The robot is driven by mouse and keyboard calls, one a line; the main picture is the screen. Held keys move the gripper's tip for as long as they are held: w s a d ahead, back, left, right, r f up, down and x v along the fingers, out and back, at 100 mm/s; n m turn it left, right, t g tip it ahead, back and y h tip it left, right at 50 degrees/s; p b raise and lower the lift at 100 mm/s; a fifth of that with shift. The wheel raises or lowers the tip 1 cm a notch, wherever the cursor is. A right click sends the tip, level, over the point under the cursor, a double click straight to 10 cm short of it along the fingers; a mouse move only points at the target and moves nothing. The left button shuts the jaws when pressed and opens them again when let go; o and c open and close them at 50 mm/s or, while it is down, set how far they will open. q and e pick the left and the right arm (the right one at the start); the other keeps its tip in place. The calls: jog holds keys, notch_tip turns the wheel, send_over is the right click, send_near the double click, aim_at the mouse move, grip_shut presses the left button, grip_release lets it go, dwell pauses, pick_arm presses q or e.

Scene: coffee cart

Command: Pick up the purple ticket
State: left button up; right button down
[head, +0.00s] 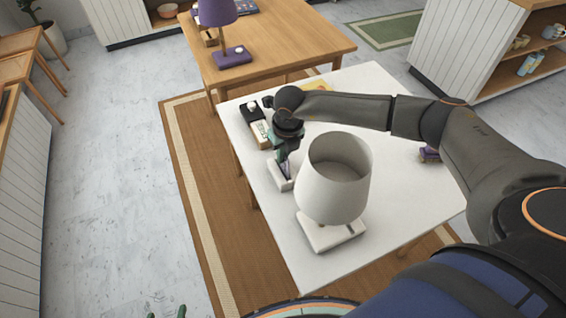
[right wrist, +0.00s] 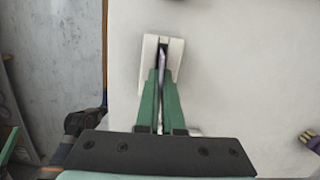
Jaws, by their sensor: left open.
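The purple ticket (right wrist: 162,62) stands on edge in the slot of a small white holder (right wrist: 148,58), seen as a thin strip in the right wrist view. The holder (head: 280,176) also shows near the left edge of the white table in the head view. My right gripper (right wrist: 161,76) points down at the holder, its green fingers close together on either side of the ticket. It appears shut on the ticket, which is still in the slot. My left gripper (head: 167,314) is open and empty at the bottom edge of the head view, with only its green fingertips showing.
A white lamp (head: 335,185) stands close right of the holder on the white table (head: 408,210). A small device (head: 260,134) and a black box (head: 251,109) lie behind the holder. A purple object (head: 429,153) is at the right. A wooden table (head: 290,50) stands behind.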

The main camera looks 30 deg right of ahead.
dwell(0.5)
notch_tip(320, 180, up, 10)
jog(key=shift+r+b, duration=0.1)
jog(key=shift+b, duration=0.2)
jog(key=shift+r+p, duration=1.45)
jog(key=shift+r, duration=1)
